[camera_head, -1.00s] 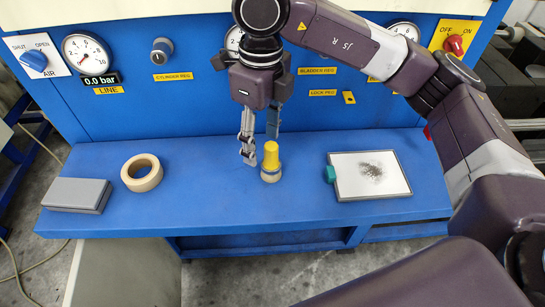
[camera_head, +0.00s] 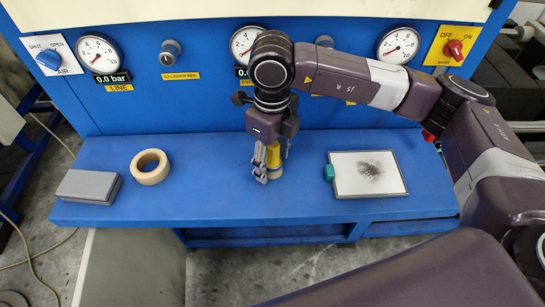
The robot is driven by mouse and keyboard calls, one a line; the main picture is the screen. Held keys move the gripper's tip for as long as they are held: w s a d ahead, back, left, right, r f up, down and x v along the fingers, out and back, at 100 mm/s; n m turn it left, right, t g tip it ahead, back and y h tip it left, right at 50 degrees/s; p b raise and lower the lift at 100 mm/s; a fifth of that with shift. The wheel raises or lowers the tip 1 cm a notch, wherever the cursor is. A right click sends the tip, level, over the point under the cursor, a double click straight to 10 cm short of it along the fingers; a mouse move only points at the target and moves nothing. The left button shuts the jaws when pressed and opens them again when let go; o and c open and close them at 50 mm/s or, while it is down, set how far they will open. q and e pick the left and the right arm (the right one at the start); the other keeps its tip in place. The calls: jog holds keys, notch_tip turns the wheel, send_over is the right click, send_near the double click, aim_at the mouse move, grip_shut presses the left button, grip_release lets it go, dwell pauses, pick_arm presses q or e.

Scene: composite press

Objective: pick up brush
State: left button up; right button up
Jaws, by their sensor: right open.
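The brush (camera_head: 274,157) has a yellow handle and a pale round base and stands upright on the blue bench. My right gripper (camera_head: 268,172) points down at the brush. Its near finger partly covers the brush's left side, and the other finger is behind the handle. The fingers are open around or beside the handle; I cannot tell whether they touch it. My left gripper is not in view.
A tape roll (camera_head: 150,167) and a grey box (camera_head: 88,187) lie on the left of the blue bench (camera_head: 225,195). The gauge panel (camera_head: 190,105) rises behind.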

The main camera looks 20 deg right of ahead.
jog(key=shift+c, duration=0.4)
jog(key=c, duration=1.2)
jog(key=shift+o, duration=0.2)
jog(key=shift+r, duration=0.1)
jog(key=shift+r, duration=0.55)
notch_tip(320, 180, up, 11)
jog(key=b, duration=0.3)
jog(key=shift+f, duration=0.1)
notch_tip(320, 180, up, 8)
